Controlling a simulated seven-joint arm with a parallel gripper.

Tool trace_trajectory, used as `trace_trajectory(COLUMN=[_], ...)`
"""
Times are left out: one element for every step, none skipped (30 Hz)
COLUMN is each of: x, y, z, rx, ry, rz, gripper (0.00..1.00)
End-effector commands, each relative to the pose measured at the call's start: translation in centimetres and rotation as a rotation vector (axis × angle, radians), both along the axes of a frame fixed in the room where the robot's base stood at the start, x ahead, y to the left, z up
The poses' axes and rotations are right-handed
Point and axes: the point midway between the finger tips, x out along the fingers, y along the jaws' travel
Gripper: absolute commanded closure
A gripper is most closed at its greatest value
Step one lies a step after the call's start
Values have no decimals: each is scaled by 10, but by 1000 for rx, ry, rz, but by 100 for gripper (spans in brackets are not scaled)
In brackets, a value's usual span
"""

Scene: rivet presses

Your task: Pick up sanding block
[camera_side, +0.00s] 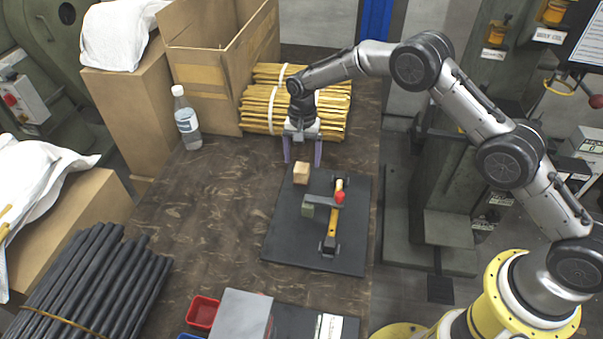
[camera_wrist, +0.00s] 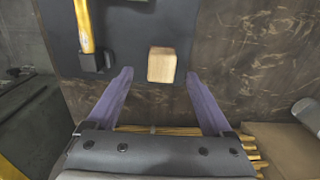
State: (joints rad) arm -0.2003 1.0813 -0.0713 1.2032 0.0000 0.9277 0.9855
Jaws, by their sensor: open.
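The sanding block appears to be the small light-wood block (camera_side: 301,174) on the black board, near its far left corner. In the wrist view the wood block (camera_wrist: 162,65) shows between and just beyond the purple fingertips, apart from both. My gripper (camera_side: 303,158) is open and empty, with its fingers pointing down above the far edge of the board, slightly behind the block. In the wrist view my gripper (camera_wrist: 159,74) has its fingers spread wider than the block. The exact height gap to the block is hard to judge.
Behind are bundled yellow sticks (camera_side: 262,108) and an open carton (camera_side: 200,75). A bottle (camera_side: 186,118) stands left; the table's left middle is clear.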

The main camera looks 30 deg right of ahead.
Motion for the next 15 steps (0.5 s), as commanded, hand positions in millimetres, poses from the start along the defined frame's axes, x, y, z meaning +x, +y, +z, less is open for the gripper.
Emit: trace_trajectory(x=[0, 0, 1, 1, 2, 2, 3, 3, 3, 3, 3, 3, 3, 3, 3], y=[0, 0, 0, 0, 0, 0, 0, 0, 0, 0, 0, 0, 0, 0, 0], z=[-5, -8, -13, -18, -23, -29, -33, -37, -41, -44, -47, -49, -50, -51, -51], rx=[-1, -1, -1, -1, -1, -1, -1, -1, 0, 0, 0, 0, 1, 0, 0], ry=[2, 4, 4, 2, 4, 4, 4, 4, 1, 1, 1, 1, 1, 0, 0], rz=[0, 0, 0, 0, 0, 0, 0, 0, 0, 0, 0, 0, 0, 0, 0], gripper=[15, 15, 15, 15, 15, 15, 15, 15, 15, 15, 15, 15, 15, 15, 15])
